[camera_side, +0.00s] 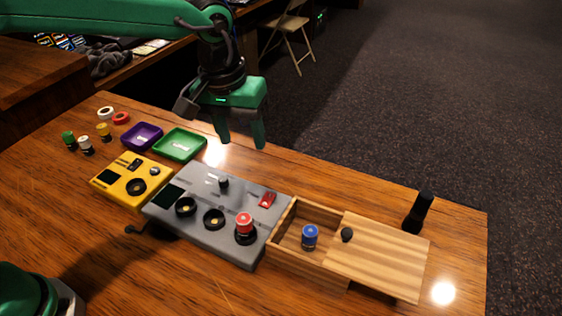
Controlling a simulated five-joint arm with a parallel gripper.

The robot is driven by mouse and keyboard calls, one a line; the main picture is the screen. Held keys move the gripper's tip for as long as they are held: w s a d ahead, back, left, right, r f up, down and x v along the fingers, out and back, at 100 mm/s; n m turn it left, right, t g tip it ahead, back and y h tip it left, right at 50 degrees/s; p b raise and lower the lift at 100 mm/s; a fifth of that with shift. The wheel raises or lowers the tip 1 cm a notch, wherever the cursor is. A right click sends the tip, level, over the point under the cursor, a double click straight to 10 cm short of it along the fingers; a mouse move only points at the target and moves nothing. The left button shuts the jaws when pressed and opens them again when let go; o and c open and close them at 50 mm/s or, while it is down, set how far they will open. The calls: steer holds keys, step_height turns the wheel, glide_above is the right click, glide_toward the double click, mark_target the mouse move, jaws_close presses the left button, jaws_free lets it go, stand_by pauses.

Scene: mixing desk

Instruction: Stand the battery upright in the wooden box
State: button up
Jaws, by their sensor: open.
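The wooden box (283,218) stands at the right of the desk, with its sliding lid (385,262) pulled to the right and its left part open. A blue cylinder (310,237), which looks like the battery, stands upright inside the open part. A red cylinder (244,224) stands upright on a black ring at the right of the grey mixing panel; I cannot tell whether it is a battery too. My gripper (241,132) is open and empty, pointing down in the air behind the grey panel, apart from the box and both cylinders.
The grey panel (222,248) with knobs lies left of the box. A yellow device (118,188), purple tray (142,138), green tray (180,145) and several small cylinders are at the left. A dark upright cylinder (419,211) stands behind the lid.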

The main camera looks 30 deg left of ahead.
steer(key=s+a+r+t, duration=0.1)
steer(key=s+a+r, duration=0.1)
steer(key=s+a, duration=0.35)
steer(key=s+a+r+t, duration=0.1)
steer(key=s+a+r, duration=0.15)
steer(key=a, duration=0.65)
steer(key=s+a+f+m+t, duration=0.1)
steer(key=s+a+f+t, duration=0.1)
steer(key=s+a, duration=0.6)
steer(key=shift+s+a+f+m+y, duration=0.2)
steer(key=shift+s+f+m+y, duration=0.15)
steer(key=shift+s+f, duration=0.55)
steer(key=shift+s+r, duration=0.15)
steer(key=shift+r, duration=0.05)
